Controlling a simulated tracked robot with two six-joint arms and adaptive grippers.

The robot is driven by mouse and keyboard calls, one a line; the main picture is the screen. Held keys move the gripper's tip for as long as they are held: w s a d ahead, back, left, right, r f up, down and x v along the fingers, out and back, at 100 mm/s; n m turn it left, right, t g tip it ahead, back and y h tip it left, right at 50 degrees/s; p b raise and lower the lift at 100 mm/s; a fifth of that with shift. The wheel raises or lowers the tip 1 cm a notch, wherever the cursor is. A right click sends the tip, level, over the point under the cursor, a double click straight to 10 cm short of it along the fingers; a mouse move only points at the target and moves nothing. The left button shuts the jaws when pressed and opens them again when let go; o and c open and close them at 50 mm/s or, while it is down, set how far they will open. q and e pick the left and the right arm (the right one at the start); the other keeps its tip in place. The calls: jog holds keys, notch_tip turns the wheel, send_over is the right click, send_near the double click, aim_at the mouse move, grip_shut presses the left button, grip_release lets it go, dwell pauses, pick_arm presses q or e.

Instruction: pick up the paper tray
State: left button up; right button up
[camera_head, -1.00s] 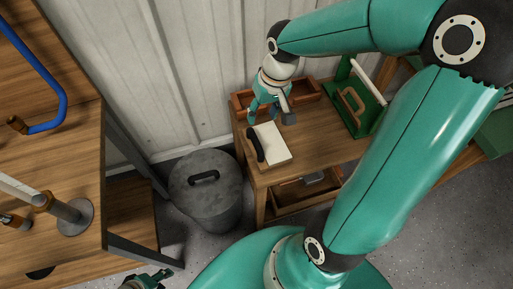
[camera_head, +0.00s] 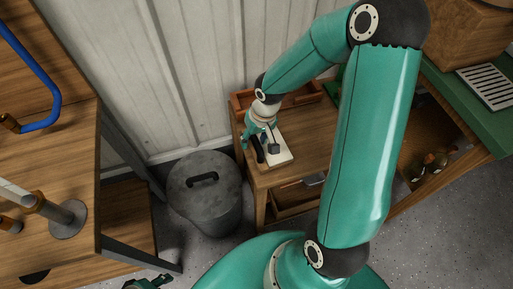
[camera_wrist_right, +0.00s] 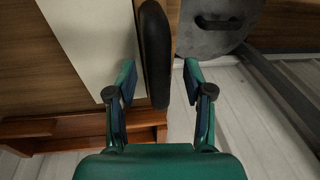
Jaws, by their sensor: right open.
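The paper tray appears to be the flat, white-topped piece (camera_head: 282,154) on the small wooden table, with a dark rounded bar along its left side. In the right wrist view its white top (camera_wrist_right: 95,38) lies at upper left and the black bar (camera_wrist_right: 154,55) is upright near the middle. My right gripper (camera_head: 259,144) is over the tray's left side. In the wrist view its open fingers (camera_wrist_right: 159,74) are on either side of the bar's lower end, with no clear grip. My left gripper (camera_head: 150,281) shows only partly at the bottom edge.
A low wooden box (camera_head: 302,94) stands behind the tray against the corrugated wall. A grey lidded bin (camera_head: 207,200) stands left of the small table (camera_head: 308,152). A wooden bench (camera_head: 130,218) is at left, and a green-topped bench (camera_head: 446,98) at right.

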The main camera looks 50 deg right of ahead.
jog(key=shift+f, duration=0.4)
jog(key=shift+c, duration=0.4)
grip_shut()
jog(key=shift+r, duration=0.2)
